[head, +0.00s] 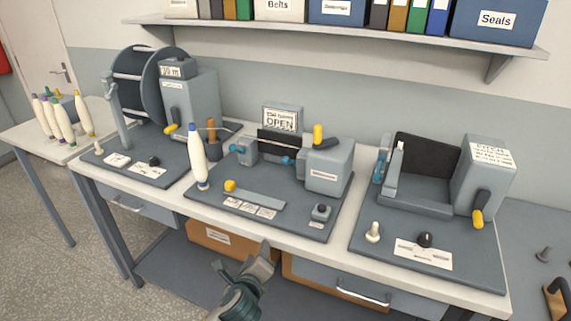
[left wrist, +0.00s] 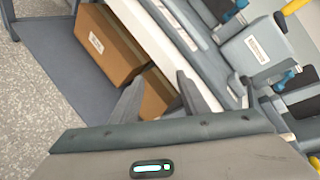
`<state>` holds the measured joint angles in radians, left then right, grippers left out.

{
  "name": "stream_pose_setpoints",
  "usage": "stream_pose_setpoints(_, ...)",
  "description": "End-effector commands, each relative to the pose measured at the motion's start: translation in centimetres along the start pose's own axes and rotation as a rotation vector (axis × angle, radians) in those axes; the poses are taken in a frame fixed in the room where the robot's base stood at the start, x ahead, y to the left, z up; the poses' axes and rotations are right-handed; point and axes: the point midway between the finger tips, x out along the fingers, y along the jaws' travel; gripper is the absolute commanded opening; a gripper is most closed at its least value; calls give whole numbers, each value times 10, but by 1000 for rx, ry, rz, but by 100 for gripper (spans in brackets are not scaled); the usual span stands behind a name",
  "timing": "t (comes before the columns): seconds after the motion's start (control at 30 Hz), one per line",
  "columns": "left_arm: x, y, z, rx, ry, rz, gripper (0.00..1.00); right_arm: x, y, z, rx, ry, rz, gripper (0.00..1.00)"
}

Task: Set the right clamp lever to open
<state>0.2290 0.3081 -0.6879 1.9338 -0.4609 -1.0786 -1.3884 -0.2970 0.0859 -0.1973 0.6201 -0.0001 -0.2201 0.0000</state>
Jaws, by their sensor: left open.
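The middle station has a grey block (head: 328,168) on its right side, with an upright yellow-gripped lever (head: 318,134) on top. This looks like the right clamp lever; its set position is hard to tell. A card (head: 282,119) behind it reads OPEN. Blue clamp tips (head: 288,160) sit left of the block. The block also shows in the left wrist view (left wrist: 255,47), with a yellow lever grip (left wrist: 296,5) at the top edge. My left gripper (head: 264,256) is open and empty, in front of the bench's front edge, well away from the lever. My right gripper is not in view.
A white bobbin (head: 197,157) stands left on the middle base. The right station has a yellow-gripped crank (head: 479,209); the left station has a large reel (head: 135,85). A shelf (head: 350,35) runs above. Cardboard boxes (head: 215,239) sit under the bench.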

Motion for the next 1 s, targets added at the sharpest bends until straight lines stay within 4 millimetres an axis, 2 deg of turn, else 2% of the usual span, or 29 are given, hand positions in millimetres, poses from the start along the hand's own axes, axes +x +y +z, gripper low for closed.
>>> stream_pose_setpoints(0.07,-4,-12,7,34,-15,-20,41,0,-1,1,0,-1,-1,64)
stream_pose_setpoints(0.37,10,-49,26,279,-80,-99,41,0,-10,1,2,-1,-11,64)
stream_pose_setpoints(0.8,28,-138,72,892,-307,-237,41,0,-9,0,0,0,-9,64)
stream_pose_setpoints(1.0,30,-153,80,1011,-357,-251,41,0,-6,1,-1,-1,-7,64)
